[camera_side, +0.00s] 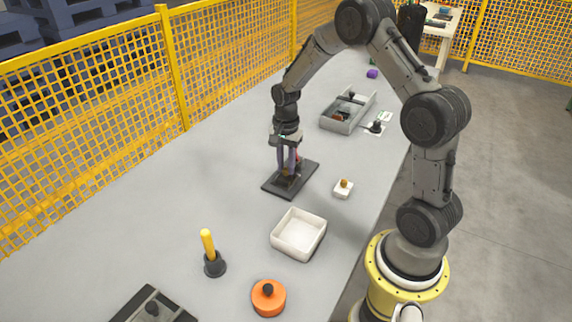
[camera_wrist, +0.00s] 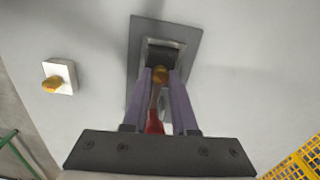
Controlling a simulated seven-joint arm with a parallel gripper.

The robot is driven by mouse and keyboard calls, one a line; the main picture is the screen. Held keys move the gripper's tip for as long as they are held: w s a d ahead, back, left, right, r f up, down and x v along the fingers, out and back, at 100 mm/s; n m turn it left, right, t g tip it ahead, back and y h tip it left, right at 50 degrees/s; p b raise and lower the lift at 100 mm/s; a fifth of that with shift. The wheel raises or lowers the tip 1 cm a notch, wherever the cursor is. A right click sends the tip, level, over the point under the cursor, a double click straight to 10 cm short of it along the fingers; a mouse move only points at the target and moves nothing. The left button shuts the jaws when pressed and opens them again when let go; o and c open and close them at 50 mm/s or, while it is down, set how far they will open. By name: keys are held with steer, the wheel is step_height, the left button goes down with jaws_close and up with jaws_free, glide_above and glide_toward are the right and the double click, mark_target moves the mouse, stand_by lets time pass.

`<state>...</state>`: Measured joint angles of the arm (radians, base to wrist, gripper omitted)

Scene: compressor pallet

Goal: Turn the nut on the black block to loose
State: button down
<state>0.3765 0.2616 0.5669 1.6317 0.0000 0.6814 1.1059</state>
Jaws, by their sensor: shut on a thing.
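The black block (camera_wrist: 160,52) stands on a dark flat plate (camera_side: 272,187) on the table. In the wrist view a brass nut (camera_wrist: 160,75) shows at the near side of the block, between the tips of my gripper (camera_wrist: 160,82). My gripper's two purple-grey fingers are shut on the nut. In the side view my gripper (camera_side: 287,172) points down over the plate, and its fingers mostly hide the block and nut. A red part (camera_wrist: 155,118) shows between the fingers in the wrist view. Whether the nut has turned cannot be told.
A white block with a brass piece (camera_side: 343,188) stands right of the plate. A white tray (camera_side: 313,245), an orange round part (camera_side: 268,299) and a yellow post (camera_side: 208,245) are nearer. A grey bin (camera_side: 334,124) is behind. Yellow mesh fence (camera_side: 90,115) borders the table; its left part is clear.

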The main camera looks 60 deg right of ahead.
mark_target(286, 169)
steer(key=n, duration=0.4)
steer(key=shift+n, duration=0.3)
stand_by(0.3)
steer(key=c, duration=0.7)
jaws_free()
steer(key=shift+r, duration=0.1)
step_height(286, 169, up, 14)
steer(key=shift+f, duration=0.15)
